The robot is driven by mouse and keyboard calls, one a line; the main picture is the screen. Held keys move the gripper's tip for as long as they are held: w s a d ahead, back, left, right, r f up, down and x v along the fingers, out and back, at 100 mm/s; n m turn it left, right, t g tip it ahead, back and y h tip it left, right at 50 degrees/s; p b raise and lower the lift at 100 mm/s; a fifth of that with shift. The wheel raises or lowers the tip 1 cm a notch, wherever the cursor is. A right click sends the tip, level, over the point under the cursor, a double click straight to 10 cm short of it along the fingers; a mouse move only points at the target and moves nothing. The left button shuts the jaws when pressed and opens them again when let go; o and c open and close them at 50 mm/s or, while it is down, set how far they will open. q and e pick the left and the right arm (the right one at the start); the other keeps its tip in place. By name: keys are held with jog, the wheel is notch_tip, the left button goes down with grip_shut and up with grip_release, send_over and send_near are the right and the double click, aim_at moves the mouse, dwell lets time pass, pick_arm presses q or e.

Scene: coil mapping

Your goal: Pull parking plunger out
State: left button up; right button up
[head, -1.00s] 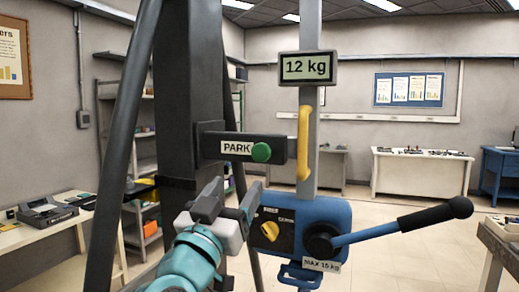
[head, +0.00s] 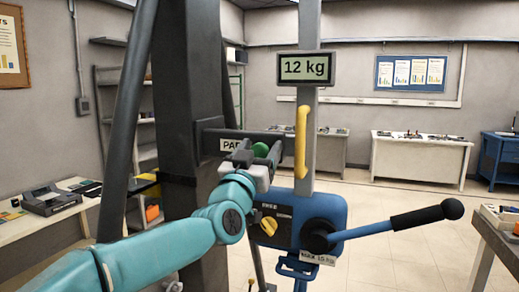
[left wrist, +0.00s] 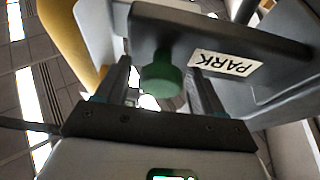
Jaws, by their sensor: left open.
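The parking plunger is a green knob (head: 261,149) on the dark bracket with the PARK label (head: 230,145). My left gripper (head: 258,158) is at the knob, its fingers on either side of it. In the left wrist view the green knob (left wrist: 161,75) sits between the two open fingers (left wrist: 160,88), with gaps visible at both sides. The PARK label (left wrist: 223,65) shows beside it. My right gripper is not in view.
A yellow handle (head: 301,142) stands on the grey mast right of the knob. Below are a blue box (head: 335,212) with a yellow dial (head: 268,226) and a blue lever with a black grip (head: 425,216). A display (head: 306,68) reads 12 kg.

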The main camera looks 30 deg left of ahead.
aim_at(258, 145)
pick_arm(q)
grip_shut()
jog(key=s+b, duration=0.1)
jog(key=s, duration=0.1)
jog(key=s+d+b, duration=0.1)
jog(key=s, duration=0.1)
jog(key=shift+s, duration=0.4)
jog(key=shift+w+f, duration=0.1)
jog(key=shift+w, duration=0.1)
